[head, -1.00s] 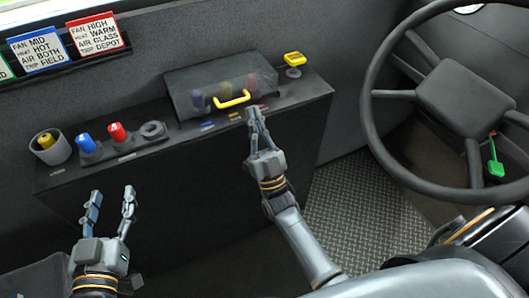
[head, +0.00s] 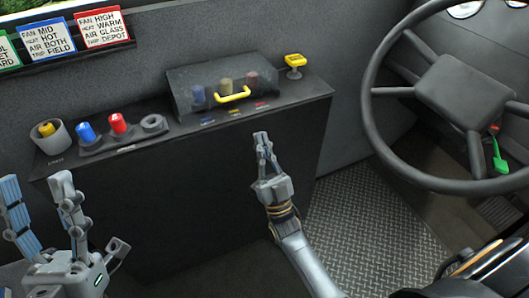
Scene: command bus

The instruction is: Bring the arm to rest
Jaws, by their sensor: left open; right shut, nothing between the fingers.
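My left gripper (head: 42,213) is open and empty at the lower left, in front of the console's dark front face. My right gripper (head: 263,143) is shut and empty, its fingertips pointing up. In the picture it shows just below the console's top edge, apart from the yellow handle (head: 232,97) on the clear cover. My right arm (head: 305,262) comes in from the bottom, right of the middle.
The console (head: 185,133) carries a grey cup (head: 46,139), a blue knob (head: 86,133), a red knob (head: 118,124), a closed clear cover (head: 190,82) over several knobs, and a yellow knob (head: 294,61). The steering wheel (head: 372,110) stands at the right, with a green tag (head: 499,158).

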